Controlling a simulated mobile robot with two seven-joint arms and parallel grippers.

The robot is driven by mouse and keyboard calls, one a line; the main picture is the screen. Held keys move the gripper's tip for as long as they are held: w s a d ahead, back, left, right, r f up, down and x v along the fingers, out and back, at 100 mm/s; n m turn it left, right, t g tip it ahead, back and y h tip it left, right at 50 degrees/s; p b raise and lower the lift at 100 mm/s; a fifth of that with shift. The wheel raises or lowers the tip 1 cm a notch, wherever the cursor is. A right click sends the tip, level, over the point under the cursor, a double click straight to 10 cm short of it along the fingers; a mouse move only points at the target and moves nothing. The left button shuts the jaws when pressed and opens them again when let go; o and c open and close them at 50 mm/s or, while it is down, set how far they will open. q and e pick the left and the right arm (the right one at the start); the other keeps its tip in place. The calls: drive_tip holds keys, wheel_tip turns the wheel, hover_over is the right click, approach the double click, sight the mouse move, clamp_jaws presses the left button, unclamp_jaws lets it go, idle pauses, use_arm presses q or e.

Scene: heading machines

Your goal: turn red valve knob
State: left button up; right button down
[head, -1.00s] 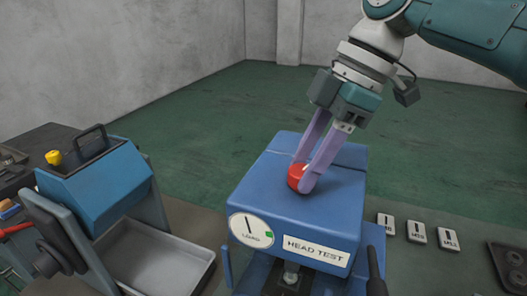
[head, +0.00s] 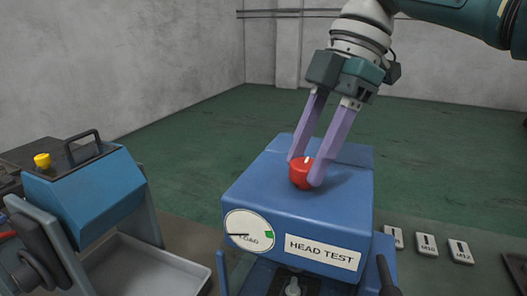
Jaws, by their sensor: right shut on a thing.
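The red valve knob (head: 299,175) sits on top of the blue machine (head: 335,192) labelled HEAD TEST. A small white mark shows on the knob's top. My right gripper (head: 305,170) comes down from above with its two purple fingers, one on each side of the knob, shut on it. A round LOAD gauge (head: 249,231) is on the machine's front face at left. Its needle points left, and a green patch shows at its right. My left gripper is not in view.
A blue tilted machine (head: 85,195) with a black handle and yellow knob (head: 42,160) stands at left. A metal tray (head: 150,268) lies between the machines. Several labelled blocks (head: 427,245) lie at right. A dark lever (head: 385,275) rises at front right.

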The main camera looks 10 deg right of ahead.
drive_tip(key=shift+c, duration=1.7)
unclamp_jaws()
drive_tip(key=shift+d+r, duration=0.2)
drive_tip(key=shift+r, duration=0.2)
drive_tip(key=b+v, duration=0.1)
drive_tip(key=v, duration=0.8)
drive_tip(key=shift+b, duration=0.35)
drive_tip(key=shift+s, duration=0.1)
